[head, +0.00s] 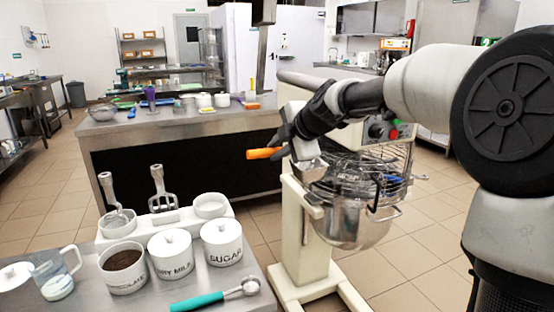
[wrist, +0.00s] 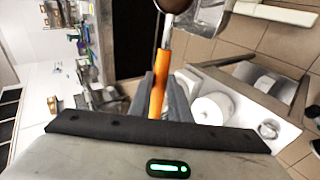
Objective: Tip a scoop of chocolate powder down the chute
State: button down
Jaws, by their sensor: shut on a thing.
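My gripper (head: 287,142) is shut on the orange handle of a scoop (head: 263,153), which also shows between my fingers in the wrist view (wrist: 158,85). The scoop's bowl shows dark brown at the top edge of the wrist view, partly cut off, consistent with powder in it. A metal chute (head: 311,172) sits at the mixer guard's left side, just below my gripper. In the wrist view, a metal piece that looks like the chute (wrist: 210,14) lies right of the scoop's bowl. The white chocolate canister (head: 122,270) stands open on the near counter with brown powder inside.
The mixer (head: 297,220) has a wire guard (head: 375,165) over its steel bowl (head: 350,225). Lidded milk (head: 171,258) and sugar (head: 222,245) canisters, a teal-handled scoop (head: 205,301) and a glass jug (head: 55,275) share the near counter. A long counter stands behind.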

jog(key=shift+s+f+t+b, duration=0.1)
jog(key=shift+f+t+b, duration=0.3)
jog(key=shift+b, duration=1.25)
jog(key=t, duration=0.1)
jog(key=t+y, duration=0.1)
jog(key=f+t, duration=0.1)
jog(key=t, duration=0.1)
jog(key=shift+s+d+y+p, duration=0.1)
jog(key=shift+s+y+p, duration=0.2)
jog(key=shift+y+p, duration=0.1)
